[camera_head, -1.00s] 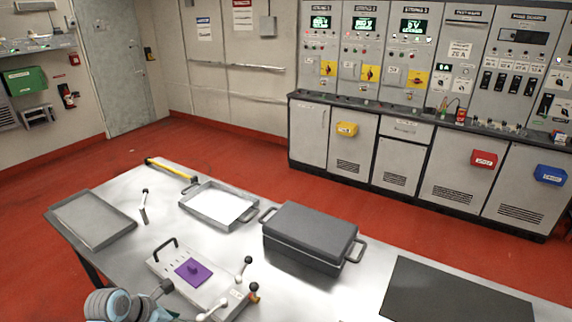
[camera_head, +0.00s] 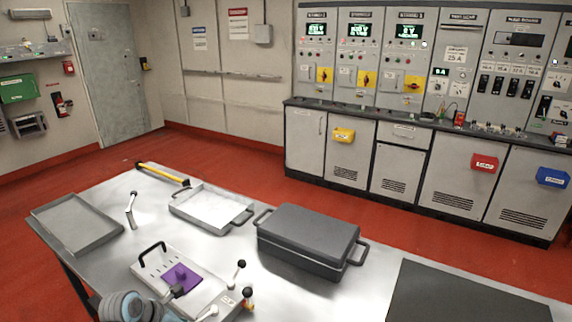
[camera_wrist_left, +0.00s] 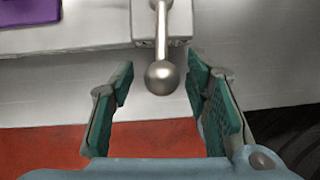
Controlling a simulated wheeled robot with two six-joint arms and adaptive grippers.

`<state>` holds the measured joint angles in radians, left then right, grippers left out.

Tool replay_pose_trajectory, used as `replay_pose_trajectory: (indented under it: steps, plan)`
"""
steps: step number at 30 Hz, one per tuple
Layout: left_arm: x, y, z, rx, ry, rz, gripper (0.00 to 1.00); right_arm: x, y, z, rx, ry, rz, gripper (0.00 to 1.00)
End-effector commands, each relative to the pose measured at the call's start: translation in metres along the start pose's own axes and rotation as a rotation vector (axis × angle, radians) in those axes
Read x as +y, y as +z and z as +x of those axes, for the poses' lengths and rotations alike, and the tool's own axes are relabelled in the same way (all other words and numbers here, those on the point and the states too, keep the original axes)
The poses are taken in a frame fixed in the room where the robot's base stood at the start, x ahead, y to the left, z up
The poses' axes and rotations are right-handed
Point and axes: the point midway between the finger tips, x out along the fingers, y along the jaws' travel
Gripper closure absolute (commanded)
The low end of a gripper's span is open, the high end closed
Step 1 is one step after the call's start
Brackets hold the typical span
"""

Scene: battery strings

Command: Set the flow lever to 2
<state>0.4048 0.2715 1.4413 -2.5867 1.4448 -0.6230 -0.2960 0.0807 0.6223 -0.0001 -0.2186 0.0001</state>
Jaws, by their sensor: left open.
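A pale panel (camera_head: 217,291) with a black handle and a purple plate (camera_head: 181,278) lies near the front of the metal table. Levers stand at its right end: two have dark knobs (camera_head: 241,264), and a pale-knobbed lever (camera_head: 209,311) is low in the picture, partly cut off. I cannot read which is the flow lever or its marks. In the left wrist view, a silvery ball-ended lever (camera_wrist_left: 163,40) projects from a light block. My left gripper (camera_wrist_left: 160,84) is open, its green-padded fingers on either side of the ball, with gaps. My right gripper is not in view.
On the table (camera_head: 95,260) are an empty grey tray (camera_head: 75,226), a shallow tray with a white bottom (camera_head: 211,209), a dark lidded box (camera_head: 309,240) and a black mat (camera_head: 465,295). Control cabinets line the back wall.

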Motion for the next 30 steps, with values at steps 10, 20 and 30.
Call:
replay_pose_trajectory:
  steps: [10, 20, 30]
  plan:
    - [0.0, 0.001, -0.001, 0.0, -0.001, 0.001, 1.0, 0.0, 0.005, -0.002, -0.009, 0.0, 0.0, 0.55]
    - [-0.005, 0.002, -0.002, 0.003, 0.02, -0.04, 1.0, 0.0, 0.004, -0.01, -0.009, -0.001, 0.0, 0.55]
    - [-0.012, 0.003, -0.001, 0.002, 0.063, -0.12, 1.0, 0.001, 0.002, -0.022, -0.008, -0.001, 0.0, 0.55]
